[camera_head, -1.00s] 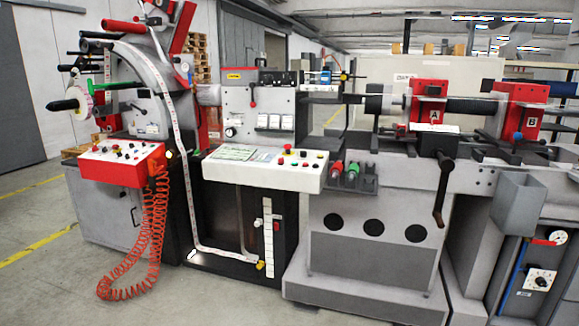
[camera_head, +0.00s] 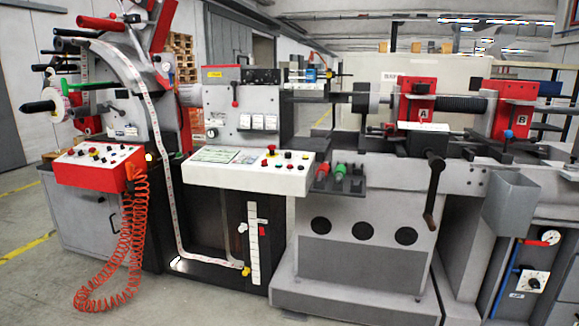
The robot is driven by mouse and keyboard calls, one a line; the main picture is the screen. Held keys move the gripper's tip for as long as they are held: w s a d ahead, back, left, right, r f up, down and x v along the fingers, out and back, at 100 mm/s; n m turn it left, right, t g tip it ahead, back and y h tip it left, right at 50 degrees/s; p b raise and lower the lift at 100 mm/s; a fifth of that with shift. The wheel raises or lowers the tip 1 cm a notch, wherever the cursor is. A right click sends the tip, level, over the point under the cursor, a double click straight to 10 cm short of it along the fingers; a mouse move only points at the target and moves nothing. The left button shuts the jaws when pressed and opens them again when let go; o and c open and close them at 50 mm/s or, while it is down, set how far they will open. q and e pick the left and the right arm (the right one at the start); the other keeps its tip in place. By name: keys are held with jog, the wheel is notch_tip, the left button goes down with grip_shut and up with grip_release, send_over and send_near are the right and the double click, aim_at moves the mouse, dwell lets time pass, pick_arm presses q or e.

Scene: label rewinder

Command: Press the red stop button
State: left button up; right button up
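The white control panel (camera_head: 222,172) on the middle of the label rewinder carries a red button (camera_head: 271,149), which stands up from its upper edge. Several small black, red and green buttons sit around it. A second, red control panel (camera_head: 75,170) at the left also carries several small knobs and buttons, too small to tell apart. Nothing covers either panel. Neither of my grippers is in view.
An orange coiled hose (camera_head: 128,245) hangs from the red panel to the floor. A black crank handle (camera_head: 432,190) and red and green handles (camera_head: 339,170) stick out to the right. The floor in front (camera_head: 40,285) is clear at the left.

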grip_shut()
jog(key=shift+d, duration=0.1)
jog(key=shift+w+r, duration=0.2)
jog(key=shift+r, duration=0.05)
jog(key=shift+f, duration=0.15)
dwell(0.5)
